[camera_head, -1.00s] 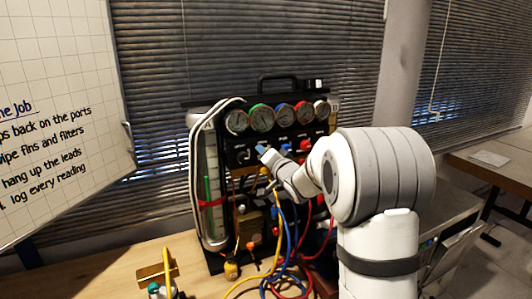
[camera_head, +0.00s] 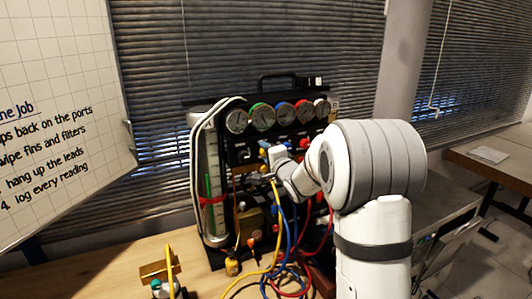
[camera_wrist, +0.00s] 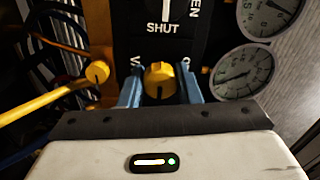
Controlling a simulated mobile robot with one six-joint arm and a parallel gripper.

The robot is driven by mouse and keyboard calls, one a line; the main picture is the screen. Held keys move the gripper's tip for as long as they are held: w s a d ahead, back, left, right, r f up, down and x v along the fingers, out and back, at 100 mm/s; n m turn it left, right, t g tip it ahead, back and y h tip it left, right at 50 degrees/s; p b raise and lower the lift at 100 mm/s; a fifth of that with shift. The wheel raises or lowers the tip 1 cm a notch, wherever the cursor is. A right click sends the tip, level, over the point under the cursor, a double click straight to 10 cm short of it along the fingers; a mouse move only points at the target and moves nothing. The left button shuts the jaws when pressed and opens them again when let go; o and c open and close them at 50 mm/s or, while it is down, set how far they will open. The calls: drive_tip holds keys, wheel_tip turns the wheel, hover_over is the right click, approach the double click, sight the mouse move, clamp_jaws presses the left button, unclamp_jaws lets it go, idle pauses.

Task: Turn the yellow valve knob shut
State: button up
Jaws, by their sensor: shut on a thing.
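The yellow valve knob (camera_wrist: 159,80) shows in the wrist view on the dark panel, below a plate lettered SHUT. A small dark mark sits near its upper edge. My gripper (camera_wrist: 160,88) has its two blue fingers on the left and right sides of the knob, shut on it. In the head view my gripper (camera_head: 266,150) is at the front of the gauge rig (camera_head: 240,155), below the gauges; my wrist hides part of the panel, and the knob is hard to make out there.
A row of coloured gauges (camera_head: 284,113) tops the rig. Yellow, blue and red hoses (camera_head: 291,235) hang below my wrist. In the wrist view a yellow hose fitting (camera_wrist: 97,72) is left of my fingers and gauges (camera_wrist: 243,70) are to the right. A whiteboard (camera_head: 60,110) stands at left.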

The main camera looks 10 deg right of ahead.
idle(0.3)
drive_tip(key=o, duration=1)
drive_tip(key=shift+c, duration=0.2)
drive_tip(key=b+v, duration=0.2)
drive_tip(key=v, duration=0.5)
drive_tip(key=shift+s+d, duration=0.15)
drive_tip(key=shift+s, duration=0.2)
